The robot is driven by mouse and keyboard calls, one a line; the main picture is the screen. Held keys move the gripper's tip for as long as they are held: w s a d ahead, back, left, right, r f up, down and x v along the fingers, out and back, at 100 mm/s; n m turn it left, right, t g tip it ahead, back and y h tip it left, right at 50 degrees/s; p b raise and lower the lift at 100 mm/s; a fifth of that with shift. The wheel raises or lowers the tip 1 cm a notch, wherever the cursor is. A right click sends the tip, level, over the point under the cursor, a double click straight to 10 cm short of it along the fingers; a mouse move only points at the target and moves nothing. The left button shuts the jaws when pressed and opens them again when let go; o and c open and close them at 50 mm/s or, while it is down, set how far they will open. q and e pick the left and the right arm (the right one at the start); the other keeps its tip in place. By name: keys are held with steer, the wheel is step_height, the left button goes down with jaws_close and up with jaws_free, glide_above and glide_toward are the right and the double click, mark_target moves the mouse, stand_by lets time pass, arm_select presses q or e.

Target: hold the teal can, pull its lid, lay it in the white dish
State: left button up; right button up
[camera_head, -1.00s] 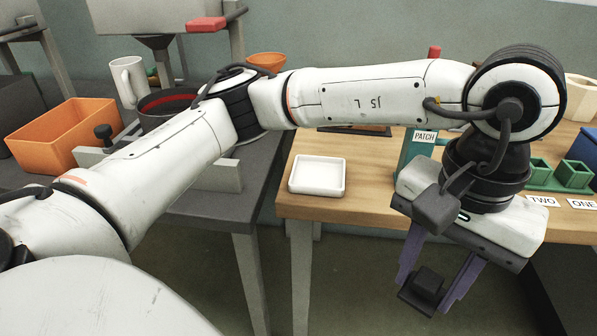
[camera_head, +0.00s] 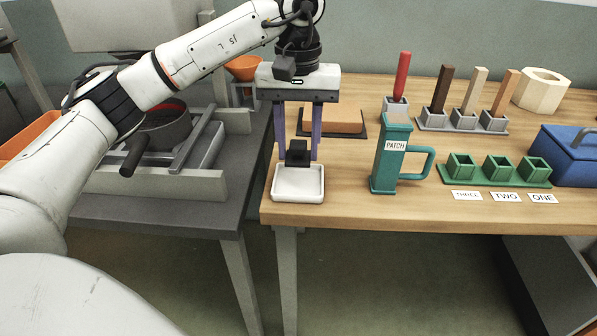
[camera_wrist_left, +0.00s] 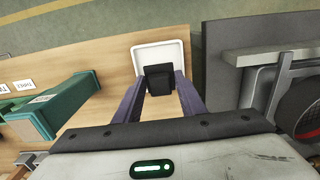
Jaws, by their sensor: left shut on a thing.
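The teal can (camera_head: 391,158), with a side handle and a PATCH label, stands upright on the wooden table; it also shows in the left wrist view (camera_wrist_left: 62,105). I cannot tell whether its top is open. My left gripper (camera_head: 298,155) points down with its purple fingers shut on a small black lid-like piece (camera_head: 298,148), which also shows in the left wrist view (camera_wrist_left: 159,78). The piece is at the back part of the white dish (camera_head: 299,195), over it; whether it touches is unclear. The dish (camera_wrist_left: 160,49) is at the table's front left corner. My right gripper is out of view.
Behind the dish is an orange-brown block (camera_head: 335,121) on a dark tray. Right of the can are green cups (camera_head: 497,168) with number cards, several coloured sticks in grey holders (camera_head: 465,120), and a blue box (camera_head: 567,155). A grey table (camera_head: 160,212) is at left.

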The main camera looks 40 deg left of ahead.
mark_target(298, 160)
arm_select(q)
steer(key=shift+f, duration=2.9)
steer(key=shift+f, duration=0.15)
steer(key=o, duration=0.9)
steer(key=shift+c, duration=0.2)
